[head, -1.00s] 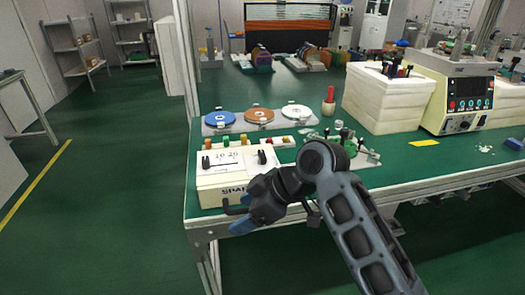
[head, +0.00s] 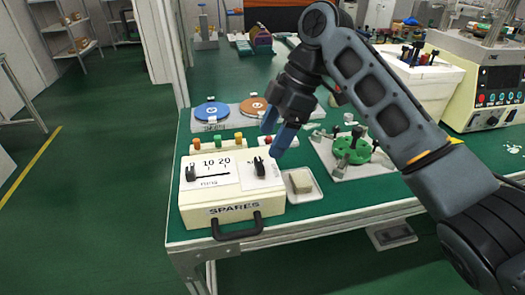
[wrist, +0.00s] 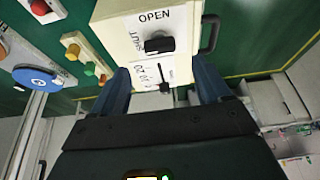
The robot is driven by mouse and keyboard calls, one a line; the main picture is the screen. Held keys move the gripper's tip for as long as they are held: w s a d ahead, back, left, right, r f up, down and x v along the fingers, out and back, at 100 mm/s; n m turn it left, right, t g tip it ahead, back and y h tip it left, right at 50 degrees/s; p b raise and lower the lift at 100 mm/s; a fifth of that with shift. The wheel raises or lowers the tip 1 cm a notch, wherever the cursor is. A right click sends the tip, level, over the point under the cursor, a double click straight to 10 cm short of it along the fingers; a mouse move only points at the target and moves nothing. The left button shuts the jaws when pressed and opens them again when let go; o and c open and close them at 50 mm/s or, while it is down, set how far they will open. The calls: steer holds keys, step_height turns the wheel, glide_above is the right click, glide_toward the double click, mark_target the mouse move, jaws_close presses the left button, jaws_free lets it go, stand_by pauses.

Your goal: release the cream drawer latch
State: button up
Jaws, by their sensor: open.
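The cream box marked SPARES (head: 234,211) stands at the table's front-left corner, with a black handle (head: 237,229) on its front. A black knob (head: 260,167) sits on the right of its top. In the wrist view the knob (wrist: 159,45) lies beside the words OPEN and SHUT. A black slider (head: 190,173) with a 10–20 scale is on the left of the top. My gripper (head: 277,132) is open and empty, above and behind the knob, apart from it. In the wrist view the box lies beyond the two blue fingers (wrist: 160,72).
A small tray with a beige block (head: 302,182) is right of the box. A green round fixture (head: 352,150) stands further right. Coloured buttons (head: 216,141) and a blue disc (head: 211,110) are behind the box. The floor to the left is clear.

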mark_target(260, 163)
steer(key=x, duration=0.6)
steer(key=shift+a+f, duration=0.15)
steer(key=shift+f, duration=0.1)
steer(key=shift+c, duration=0.3)
steer(key=c, duration=1)
steer(key=shift+s, duration=0.1)
